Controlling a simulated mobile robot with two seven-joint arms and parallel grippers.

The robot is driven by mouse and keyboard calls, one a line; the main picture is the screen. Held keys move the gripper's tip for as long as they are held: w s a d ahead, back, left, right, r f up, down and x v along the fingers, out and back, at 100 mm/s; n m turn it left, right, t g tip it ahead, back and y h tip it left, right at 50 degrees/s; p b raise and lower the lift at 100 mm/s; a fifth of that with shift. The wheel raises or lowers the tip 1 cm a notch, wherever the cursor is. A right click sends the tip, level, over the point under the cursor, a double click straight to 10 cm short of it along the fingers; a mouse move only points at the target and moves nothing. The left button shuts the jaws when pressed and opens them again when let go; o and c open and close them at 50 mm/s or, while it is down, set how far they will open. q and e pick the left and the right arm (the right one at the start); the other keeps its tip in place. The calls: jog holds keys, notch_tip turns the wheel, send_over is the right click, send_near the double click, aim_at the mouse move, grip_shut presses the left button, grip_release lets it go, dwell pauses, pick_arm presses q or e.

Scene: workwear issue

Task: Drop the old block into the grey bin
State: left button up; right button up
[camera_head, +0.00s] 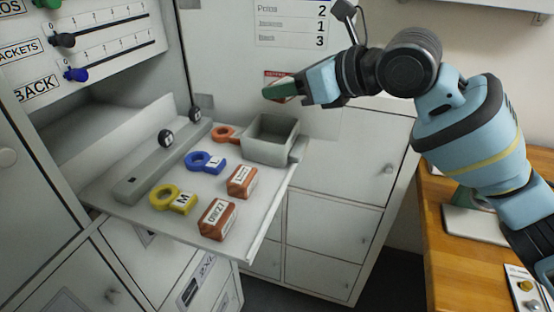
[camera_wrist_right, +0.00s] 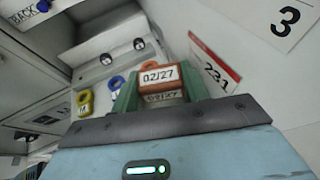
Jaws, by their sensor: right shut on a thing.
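My right gripper (camera_head: 280,90) is shut on an orange block (camera_wrist_right: 160,76) in the right wrist view. The block sits between the green fingers (camera_wrist_right: 160,92), its white label reading 02/27. In the head view the fingers mostly hide the block. The gripper is in the air above the grey bin (camera_head: 283,150), slightly behind it in the picture. The open-topped bin stands at the back right corner of the pull-out shelf; no block shows inside it. My left gripper is not in view.
Two orange labelled blocks (camera_head: 216,220) (camera_head: 242,182) lie on the shelf (camera_head: 130,205). Yellow (camera_head: 172,198), blue (camera_head: 205,161) and orange (camera_head: 223,134) ring tags lie beside a grey rail with two dark knobs. Cabinet walls close off the left and back.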

jog(key=shift+a+r, duration=0.35)
jog(key=shift+r, duration=0.05)
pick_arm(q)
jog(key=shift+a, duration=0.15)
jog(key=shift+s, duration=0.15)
pick_arm(e)
jog(key=shift+d+f, duration=0.1)
jog(key=shift+d, duration=0.05)
jog(key=shift+f, duration=0.25)
notch_tip(320, 180, down, 4)
jog(key=shift+f+b, duration=0.2)
jog(key=shift+b, duration=0.65)
jog(key=shift+f, duration=0.45)
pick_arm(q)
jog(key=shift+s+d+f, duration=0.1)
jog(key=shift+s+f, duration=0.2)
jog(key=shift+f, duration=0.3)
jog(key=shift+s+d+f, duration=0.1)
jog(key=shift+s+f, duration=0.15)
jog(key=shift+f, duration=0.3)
